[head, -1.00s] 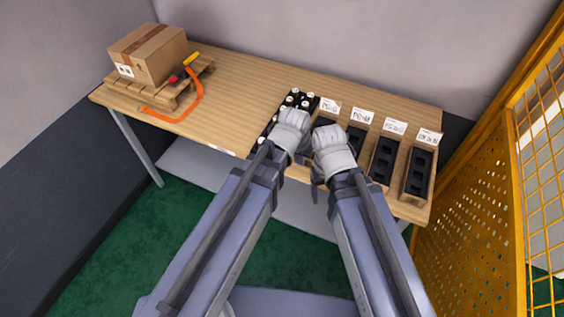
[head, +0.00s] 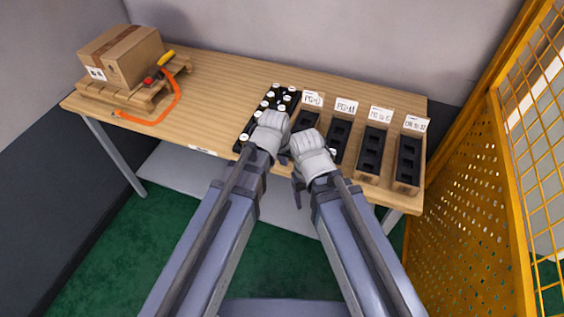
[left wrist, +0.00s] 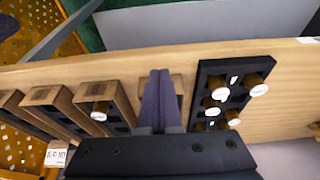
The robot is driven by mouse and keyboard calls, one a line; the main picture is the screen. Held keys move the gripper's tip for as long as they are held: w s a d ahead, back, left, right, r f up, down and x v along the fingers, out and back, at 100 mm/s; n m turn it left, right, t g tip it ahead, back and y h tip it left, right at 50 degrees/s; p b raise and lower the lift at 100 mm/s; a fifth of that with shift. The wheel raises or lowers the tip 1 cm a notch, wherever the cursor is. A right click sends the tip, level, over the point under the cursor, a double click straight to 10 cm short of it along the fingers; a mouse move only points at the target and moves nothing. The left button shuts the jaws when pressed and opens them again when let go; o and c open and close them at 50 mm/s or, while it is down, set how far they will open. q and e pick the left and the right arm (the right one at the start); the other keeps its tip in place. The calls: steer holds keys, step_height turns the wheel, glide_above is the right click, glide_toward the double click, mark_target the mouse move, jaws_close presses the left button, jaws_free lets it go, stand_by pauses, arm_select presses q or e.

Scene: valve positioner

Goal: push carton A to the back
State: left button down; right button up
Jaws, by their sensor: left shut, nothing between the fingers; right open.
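A closed brown cardboard carton (head: 122,57) sits on a small wooden pallet (head: 135,97) at the table's back left. No letter A is readable on it. My left gripper (head: 271,133) is over the front of the table beside the black rack, far from the carton. In the left wrist view its fingers (left wrist: 161,98) are shut together with nothing between them. My right gripper (head: 311,157) is open, just right of and lower than the left one. Its fingers are mostly hidden.
An orange strap with a red-and-yellow handle (head: 160,68) lies across the pallet and table. A black rack (head: 245,138) holds several white-topped parts. Several labelled wooden bins (head: 405,170) stand right of it. A yellow mesh fence (head: 470,190) borders the right. The table's middle left is clear.

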mark_target(306, 119)
arm_select(q)
steer(key=b+x, duration=0.2)
steer(key=x, duration=0.1)
steer(key=shift+f, duration=0.25)
steer(key=w, duration=0.1)
steer(key=w+d, duration=0.1)
steer(key=w, duration=0.1)
steer(key=shift+w, duration=0.25)
steer(key=shift+w+d, duration=0.15)
steer(key=shift+w, duration=0.1)
arm_select(e)
step_height(306, 119, down, 3)
steer(key=shift+f, duration=0.15)
arm_select(q)
steer(key=w+d, duration=0.2)
steer(key=w, duration=0.4)
steer(key=w+d, duration=0.2)
steer(key=w, duration=0.4)
steer(key=w+d, duration=0.2)
steer(key=w, duration=0.5)
steer(key=shift+d, duration=0.1)
